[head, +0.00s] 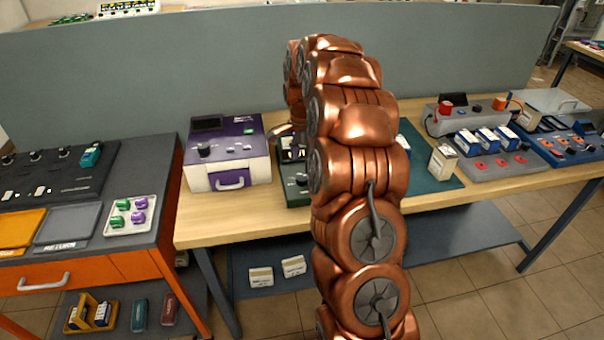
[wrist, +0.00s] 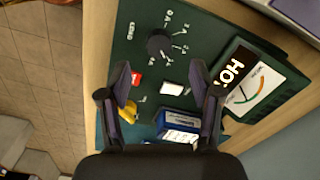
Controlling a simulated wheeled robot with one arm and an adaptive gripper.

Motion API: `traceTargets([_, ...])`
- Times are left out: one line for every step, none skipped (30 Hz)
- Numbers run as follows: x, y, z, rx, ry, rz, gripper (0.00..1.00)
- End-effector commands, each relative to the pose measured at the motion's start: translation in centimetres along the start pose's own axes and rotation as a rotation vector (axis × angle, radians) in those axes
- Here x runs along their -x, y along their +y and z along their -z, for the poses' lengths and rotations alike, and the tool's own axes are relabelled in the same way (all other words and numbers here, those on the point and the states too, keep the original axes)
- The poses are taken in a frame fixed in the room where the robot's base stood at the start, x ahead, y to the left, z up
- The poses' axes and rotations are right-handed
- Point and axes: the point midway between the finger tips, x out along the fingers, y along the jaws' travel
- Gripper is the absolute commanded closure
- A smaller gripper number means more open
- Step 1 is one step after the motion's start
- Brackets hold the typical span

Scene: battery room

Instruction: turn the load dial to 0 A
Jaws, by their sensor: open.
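The load dial (wrist: 160,43) is a round black knob on a dark green panel (wrist: 208,28) in the wrist view. White scale marks and labels surround it, including one that looks like 0 A; I cannot tell exactly where its pointer stands. My gripper (wrist: 160,68) is open, its two dark fingers apart and empty, with the dial showing beyond and between the fingertips. I see no contact with the dial. In the head view the green tester (head: 291,197) stands on the wooden bench, largely hidden behind my copper-coloured arm.
Beside the dial are a meter with a black display and gauge (wrist: 264,88), a red switch (wrist: 137,79) and a white button (wrist: 171,89). A yellow part (wrist: 128,113) and blue battery (wrist: 177,124) lie closer. A purple-and-white box (head: 228,155) stands left of the tester.

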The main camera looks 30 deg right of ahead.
Motion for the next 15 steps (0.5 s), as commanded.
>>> traceTargets([-0.6,0.2,-0.1,0.001,-0.004,-0.008,0.36])
traceTargets([-1.0,0.3,-0.2,0.001,-0.004,-0.009,0.36])
traceTargets([-1.6,0.2,-0.1,0.001,-0.003,-0.007,0.36])
traceTargets([-2.0,0.1,-0.1,0.001,-0.003,-0.005,0.36])
traceTargets([-2.4,0.1,-0.1,0.001,-0.003,-0.004,0.36])
traceTargets([-3.0,0.2,-0.1,0.001,-0.003,-0.005,0.36])
traceTargets([-3.4,0.2,-0.1,0.002,-0.003,-0.005,0.36])
traceTargets([-3.8,0.2,-0.1,0.002,-0.003,-0.004,0.36])
traceTargets([-4.3,0.1,-0.1,0.002,-0.002,-0.003,0.36])
traceTargets([-4.6,0.1,-0.1,0.002,-0.002,-0.004,0.36])
traceTargets([-5.0,0.1,-0.1,0.002,-0.003,-0.005,0.36])
traceTargets([-5.3,0.2,-0.1,0.002,-0.003,-0.006,0.36])
traceTargets([-5.6,0.2,-0.2,0.003,-0.003,-0.007,0.36])
traceTargets([-5.8,0.2,-0.2,0.003,-0.003,-0.006,0.36])
traceTargets([-6.0,0.2,-0.2,0.003,-0.003,-0.006,0.36])
